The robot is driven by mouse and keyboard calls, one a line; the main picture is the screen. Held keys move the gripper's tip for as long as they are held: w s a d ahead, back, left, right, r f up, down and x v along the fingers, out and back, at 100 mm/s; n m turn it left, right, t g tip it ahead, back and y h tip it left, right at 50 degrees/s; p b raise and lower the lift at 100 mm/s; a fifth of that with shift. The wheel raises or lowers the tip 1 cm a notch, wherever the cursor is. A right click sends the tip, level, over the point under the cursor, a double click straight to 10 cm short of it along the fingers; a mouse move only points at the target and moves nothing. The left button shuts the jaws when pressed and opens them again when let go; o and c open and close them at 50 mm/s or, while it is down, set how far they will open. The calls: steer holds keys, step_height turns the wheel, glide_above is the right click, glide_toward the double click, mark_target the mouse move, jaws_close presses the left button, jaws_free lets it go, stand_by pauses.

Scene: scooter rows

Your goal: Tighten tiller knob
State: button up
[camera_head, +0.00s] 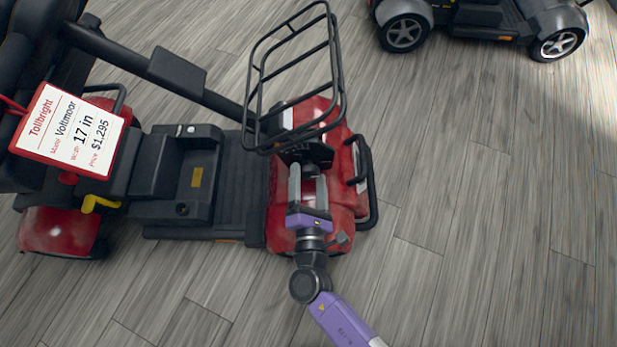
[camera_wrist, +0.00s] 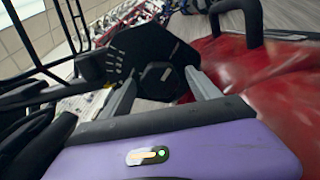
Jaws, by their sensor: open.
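The tiller knob (camera_wrist: 158,84) is a dark, many-sided knob in the wrist view, in front of a black panel with small white marks (camera_wrist: 135,50). My gripper (camera_wrist: 160,78) is open, with one grey finger on each side of the knob. I cannot tell whether either finger touches it. In the head view my gripper (camera_head: 308,172) reaches over the red front of the scooter (camera_head: 345,205), just below the basket. The knob is hard to make out there among the dark parts.
A black wire basket (camera_head: 295,80) stands just above my gripper. A black bumper bar (camera_head: 368,185) edges the scooter's front. A price sign (camera_head: 68,130) hangs at the left. Another scooter (camera_head: 480,20) stands at the top right. The wooden floor (camera_head: 480,230) at right is clear.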

steer(key=s, duration=0.2)
steer(key=s+p, duration=0.1)
steer(key=s, duration=0.2)
steer(key=s+p, duration=0.1)
steer(key=s, duration=0.1)
steer(key=shift+s+d, duration=0.35)
steer(key=shift+s, duration=0.05)
